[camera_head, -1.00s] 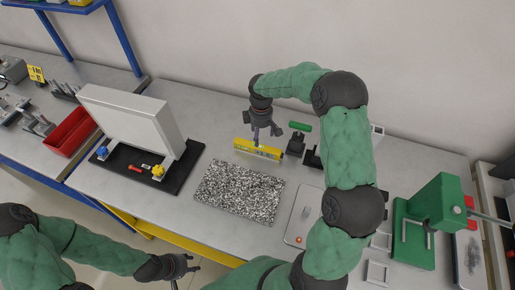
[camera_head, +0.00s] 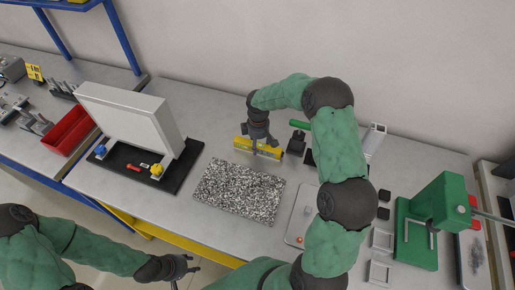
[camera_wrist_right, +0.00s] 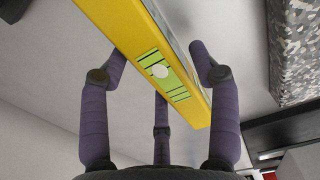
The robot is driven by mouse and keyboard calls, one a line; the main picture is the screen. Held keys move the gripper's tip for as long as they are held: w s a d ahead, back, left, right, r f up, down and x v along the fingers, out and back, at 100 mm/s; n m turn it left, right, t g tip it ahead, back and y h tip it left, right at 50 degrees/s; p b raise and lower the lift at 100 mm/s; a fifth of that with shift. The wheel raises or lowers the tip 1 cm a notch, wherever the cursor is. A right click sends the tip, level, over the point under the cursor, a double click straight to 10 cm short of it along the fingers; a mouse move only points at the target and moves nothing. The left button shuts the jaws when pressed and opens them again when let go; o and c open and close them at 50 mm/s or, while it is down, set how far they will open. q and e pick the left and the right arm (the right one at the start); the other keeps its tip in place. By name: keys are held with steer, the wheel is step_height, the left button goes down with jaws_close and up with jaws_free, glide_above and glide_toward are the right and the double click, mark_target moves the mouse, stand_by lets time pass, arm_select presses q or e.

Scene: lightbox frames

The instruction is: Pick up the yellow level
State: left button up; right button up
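The yellow level (camera_head: 243,147) lies on the grey table behind the speckled granite plate. In the right wrist view the level (camera_wrist_right: 130,30) crosses from upper left to right, with its green vial window facing me. My right gripper (camera_head: 262,148) is lowered over the level.
The speckled granite plate (camera_head: 238,190) is in front of the level. A white lightbox (camera_head: 130,120) on a black base stands left. A black device with a green handle (camera_head: 299,124) is close to the level's right. A green press (camera_head: 425,215) stands far right.

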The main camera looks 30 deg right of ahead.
steer(key=c, duration=0.9)
steer(key=shift+r, duration=0.1)
